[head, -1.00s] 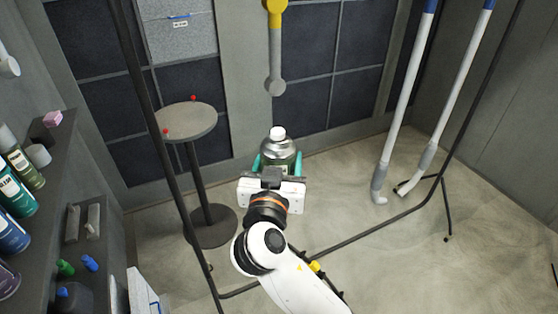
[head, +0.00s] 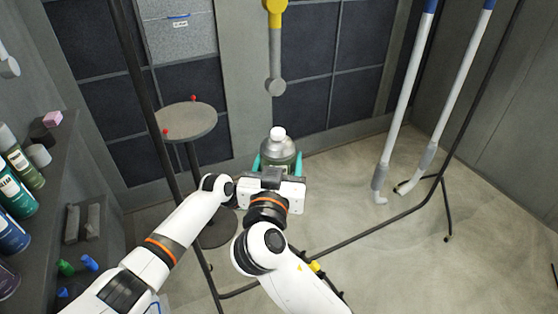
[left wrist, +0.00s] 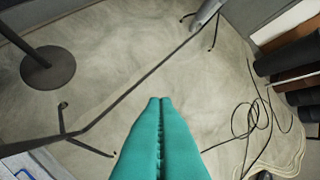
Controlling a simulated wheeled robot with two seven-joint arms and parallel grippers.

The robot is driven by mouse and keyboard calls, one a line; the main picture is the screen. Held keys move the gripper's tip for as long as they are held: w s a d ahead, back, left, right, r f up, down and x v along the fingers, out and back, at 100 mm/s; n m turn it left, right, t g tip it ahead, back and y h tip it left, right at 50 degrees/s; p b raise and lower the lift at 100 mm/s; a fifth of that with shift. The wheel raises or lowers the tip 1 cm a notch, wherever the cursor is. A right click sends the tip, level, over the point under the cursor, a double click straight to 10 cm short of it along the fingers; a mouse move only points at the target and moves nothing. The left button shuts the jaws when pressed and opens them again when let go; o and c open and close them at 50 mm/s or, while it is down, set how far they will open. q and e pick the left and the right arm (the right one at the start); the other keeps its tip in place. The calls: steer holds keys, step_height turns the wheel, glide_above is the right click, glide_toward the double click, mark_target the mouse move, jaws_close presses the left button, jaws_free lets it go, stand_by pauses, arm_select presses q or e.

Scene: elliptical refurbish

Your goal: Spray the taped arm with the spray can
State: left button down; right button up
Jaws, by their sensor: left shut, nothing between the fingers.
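The spray can (head: 278,148), silver and green with a white top, is upright in my right gripper (head: 278,168). Teal fingers close on its two sides. Its lower part is hidden by the gripper body. Two white arms with grey lower sections and blue tape near the top, one (head: 404,95) and another (head: 461,80), hang right of the can, apart from it. I cannot tell which is meant. My left arm reaches in from the left, its end beside the right gripper; its fingers are hidden there. In the left wrist view the left gripper (left wrist: 160,100) is shut and empty above the floor.
A round stool (head: 188,121) stands at left behind a thin black rack bar. A shelf (head: 60,180) with several bottles lines the left. A grey bar with a yellow top (head: 275,50) hangs behind the can. A loose cable (left wrist: 250,118) lies on the floor.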

arm_select(q)
steer(key=d+r+m+g+h, duration=0.15)
steer(key=d+r, duration=0.25)
steer(key=r, duration=1)
steer(key=d+r+m, duration=0.3)
steer(key=r, duration=1.2)
steer(key=s+r+m+g+y, duration=0.1)
steer(key=s+r+m+y, duration=0.15)
steer(key=s+r, duration=0.6)
steer(key=s+r+m+g+y, duration=0.1)
steer(key=s+r+m+y, duration=0.3)
steer(key=r, duration=0.7)
steer(key=shift+s+a+f+n+t+h, duration=0.15)
steer(key=shift+s+f+n+h, duration=0.2)
steer(key=shift+f, duration=0.8)
steer(key=shift+s+a+f+n+h, duration=0.1)
steer(key=shift+f+h, duration=0.35)
steer(key=shift+f, duration=0.7)
steer(key=shift+s+a+f+n+t+h, duration=0.15)
steer(key=shift+f+n+h, duration=0.2)
steer(key=shift+f, duration=0.8)
steer(key=shift+f, duration=0.2)
